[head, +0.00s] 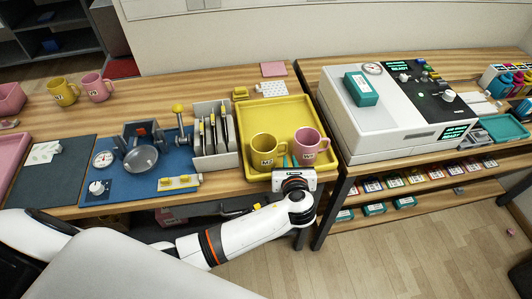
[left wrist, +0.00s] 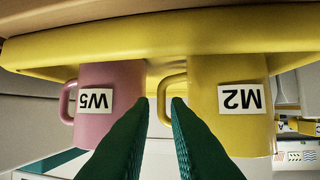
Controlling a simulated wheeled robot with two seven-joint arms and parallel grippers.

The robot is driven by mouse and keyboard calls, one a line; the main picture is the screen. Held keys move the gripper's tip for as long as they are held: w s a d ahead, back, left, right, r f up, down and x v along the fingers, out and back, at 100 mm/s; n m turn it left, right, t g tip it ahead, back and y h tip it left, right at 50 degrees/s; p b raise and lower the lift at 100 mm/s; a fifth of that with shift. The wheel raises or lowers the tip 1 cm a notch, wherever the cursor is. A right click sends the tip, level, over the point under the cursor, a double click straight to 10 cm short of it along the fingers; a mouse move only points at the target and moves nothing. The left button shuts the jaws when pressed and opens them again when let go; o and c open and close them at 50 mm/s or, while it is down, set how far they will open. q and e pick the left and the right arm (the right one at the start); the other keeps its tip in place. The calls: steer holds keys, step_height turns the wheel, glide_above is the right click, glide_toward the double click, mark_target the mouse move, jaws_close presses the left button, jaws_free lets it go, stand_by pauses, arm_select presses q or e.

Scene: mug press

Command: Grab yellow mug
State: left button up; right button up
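A yellow mug (head: 264,153) labelled M2 stands upright on a yellow tray (head: 270,112). It also shows in the left wrist view (left wrist: 225,75), upside down in that picture. A pink mug (head: 308,145) labelled W5 stands to its right on the same tray and also shows in the left wrist view (left wrist: 103,125). My left gripper (head: 290,161) is at the tray's front edge, low between the two mugs. Its green fingers (left wrist: 160,101) are apart and empty, with the yellow mug's handle just ahead of them, near one fingertip. My right gripper is not in view.
Another yellow mug (head: 63,92) and a pink mug (head: 96,86) stand at the back left. A blue mat (head: 98,193) with a press-like device and a rack (head: 213,135) lie left of the tray. A white machine (head: 395,112) stands close on the right.

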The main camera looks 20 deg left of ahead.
mark_target(287, 149)
arm_select(q)
steer(key=x, duration=0.5)
steer(key=shift+w+a+r+p, duration=0.2)
steer(key=shift+w+a+p, duration=0.1)
steer(key=shift+w+p, duration=0.1)
jaws_close()
